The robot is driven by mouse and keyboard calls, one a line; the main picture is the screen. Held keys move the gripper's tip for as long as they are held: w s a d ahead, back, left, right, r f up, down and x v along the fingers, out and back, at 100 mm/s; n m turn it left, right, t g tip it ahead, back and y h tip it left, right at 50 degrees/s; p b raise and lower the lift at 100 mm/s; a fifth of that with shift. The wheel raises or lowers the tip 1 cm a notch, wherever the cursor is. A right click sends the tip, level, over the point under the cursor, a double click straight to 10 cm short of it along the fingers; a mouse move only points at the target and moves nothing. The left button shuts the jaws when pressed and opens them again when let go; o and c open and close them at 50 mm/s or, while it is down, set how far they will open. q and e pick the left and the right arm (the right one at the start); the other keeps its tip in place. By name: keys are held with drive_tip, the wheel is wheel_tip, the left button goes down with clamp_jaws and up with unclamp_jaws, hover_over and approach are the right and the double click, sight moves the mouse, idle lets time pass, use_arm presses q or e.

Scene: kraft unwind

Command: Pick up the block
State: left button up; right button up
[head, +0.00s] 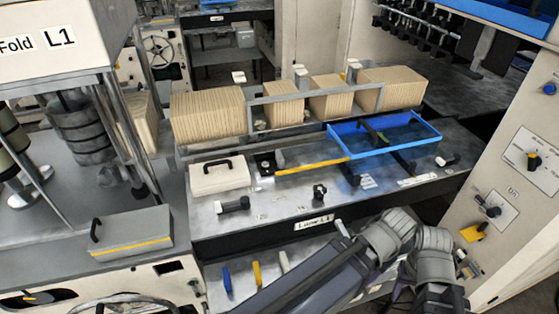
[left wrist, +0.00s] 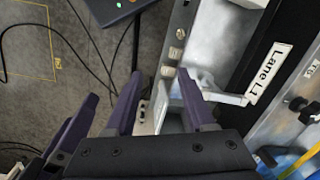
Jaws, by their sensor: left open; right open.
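Several blocks of tan, ribbed kraft stock stand in a row at the back of the bench in the head view, the largest one (head: 208,114) at the left. Smaller ones (head: 283,103) stand behind a grey metal frame. A pale box-like block with a black handle (head: 219,177) lies in front of them. I cannot tell which block is meant. My left gripper (left wrist: 158,100) is open and empty in the left wrist view, over a bench edge and the floor.
A blue tray (head: 432,124) and a yellow bar (head: 312,167) lie on the bench. A grey case with a handle (head: 132,230) sits on the left machine. A control panel (head: 530,160) bounds the right. Cables (left wrist: 50,45) lie on the floor in the left wrist view.

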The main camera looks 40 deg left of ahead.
use_arm(q)
drive_tip(key=w+d+r+n+h+p, duration=0.1)
drive_tip(key=w+d+r+n+p, duration=0.2)
drive_tip(key=w+r+p, duration=1.1)
drive_tip(key=d, duration=0.3)
drive_tip(key=shift+w+r+n+p, duration=0.3)
drive_tip(key=shift+w+r+p, duration=0.05)
drive_tip(key=shift+w+p, duration=0.05)
drive_tip(key=shift+w+d, duration=0.1)
drive_tip(key=shift+w, duration=0.05)
drive_tip(key=shift+c, duration=0.4)
